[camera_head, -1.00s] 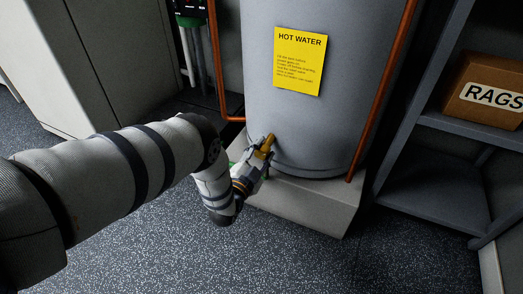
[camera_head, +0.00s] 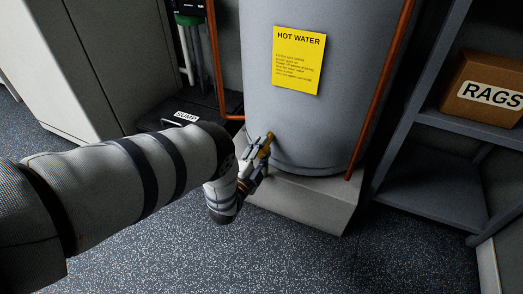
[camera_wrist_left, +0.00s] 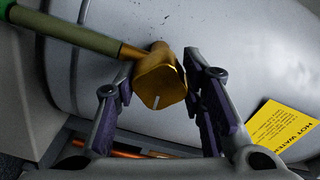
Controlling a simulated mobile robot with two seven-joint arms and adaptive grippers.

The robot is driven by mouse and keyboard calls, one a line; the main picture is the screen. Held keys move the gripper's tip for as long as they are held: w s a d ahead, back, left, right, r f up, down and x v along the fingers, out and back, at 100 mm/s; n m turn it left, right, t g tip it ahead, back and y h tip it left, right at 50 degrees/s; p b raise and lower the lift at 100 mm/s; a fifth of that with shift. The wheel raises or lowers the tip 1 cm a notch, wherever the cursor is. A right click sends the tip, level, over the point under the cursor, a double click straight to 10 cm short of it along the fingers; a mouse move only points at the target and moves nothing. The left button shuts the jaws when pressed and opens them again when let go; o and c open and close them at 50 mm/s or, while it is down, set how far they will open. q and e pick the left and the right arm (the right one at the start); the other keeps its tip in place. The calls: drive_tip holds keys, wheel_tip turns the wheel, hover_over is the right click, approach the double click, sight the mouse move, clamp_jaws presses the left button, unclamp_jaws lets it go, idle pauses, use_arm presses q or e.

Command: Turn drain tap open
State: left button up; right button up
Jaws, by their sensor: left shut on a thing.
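The drain tap (camera_head: 266,139) is a small brass fitting low on the front of the grey hot water tank (camera_head: 310,120). In the left wrist view its brass knob (camera_wrist_left: 160,82), with a short white mark, sits between my fingers. A green hose (camera_wrist_left: 65,32) runs from the upper left to the brass. My left gripper (camera_head: 260,148) reaches in from the left and is shut on the drain tap; it also shows in the left wrist view (camera_wrist_left: 157,92). The fingers partly hide the tap in the head view. My right gripper is not in view.
The tank stands on a pale plinth (camera_head: 305,205). Copper pipes (camera_head: 378,90) run down beside the tank. A black box labelled SUMP (camera_head: 215,107) is behind my arm. A shelf (camera_head: 470,127) with a RAGS box (camera_head: 488,90) is at the right. The front floor is clear.

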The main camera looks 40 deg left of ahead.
use_arm(q)
drive_tip(key=o, duration=1.1)
drive_tip(key=shift+o, duration=0.2)
drive_tip(key=shift+s, duration=0.1)
drive_tip(key=v, duration=1.2)
drive_tip(key=shift+a, duration=0.1)
